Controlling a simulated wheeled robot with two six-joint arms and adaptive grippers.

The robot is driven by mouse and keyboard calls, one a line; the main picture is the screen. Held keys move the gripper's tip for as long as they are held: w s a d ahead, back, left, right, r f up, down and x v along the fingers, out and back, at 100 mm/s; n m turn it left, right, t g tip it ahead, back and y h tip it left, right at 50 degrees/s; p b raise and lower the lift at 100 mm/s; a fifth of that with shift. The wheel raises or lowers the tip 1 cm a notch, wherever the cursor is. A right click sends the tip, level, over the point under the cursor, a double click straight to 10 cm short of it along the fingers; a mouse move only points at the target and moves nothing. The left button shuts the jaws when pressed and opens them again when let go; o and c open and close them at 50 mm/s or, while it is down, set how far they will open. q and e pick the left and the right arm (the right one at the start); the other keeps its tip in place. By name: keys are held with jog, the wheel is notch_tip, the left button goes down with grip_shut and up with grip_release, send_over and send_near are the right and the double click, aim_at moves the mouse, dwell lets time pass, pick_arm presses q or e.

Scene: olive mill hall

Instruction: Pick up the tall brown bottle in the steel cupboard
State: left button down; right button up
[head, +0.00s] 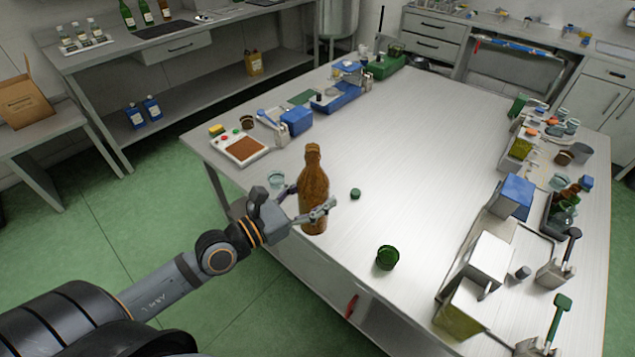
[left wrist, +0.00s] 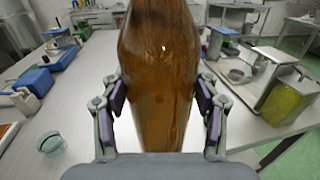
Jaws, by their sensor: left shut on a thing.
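The tall brown bottle (head: 314,185) is upright at the near left edge of the large steel-topped table in the head view. My left gripper (head: 312,212) is shut on its lower part. In the left wrist view the bottle (left wrist: 160,75) fills the middle, with one finger pad pressed against each side. The bottle's base is partly hidden, and I cannot tell whether it touches the table. No steel cupboard around the bottle shows. My right gripper is not in view.
The table (head: 430,150) has free room in its middle. A green cup (head: 387,257), a small green cap (head: 355,193) and a clear glass (head: 276,179) stand near the bottle. A tray (head: 243,148) lies behind it. Metal boxes (head: 487,260) and tools crowd the right side.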

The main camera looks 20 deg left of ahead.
pick_arm(q)
jog(key=shift+s+d+r+p, duration=0.1)
jog(key=shift+s+r+p, duration=0.35)
jog(key=shift+s, duration=0.25)
dwell(0.8)
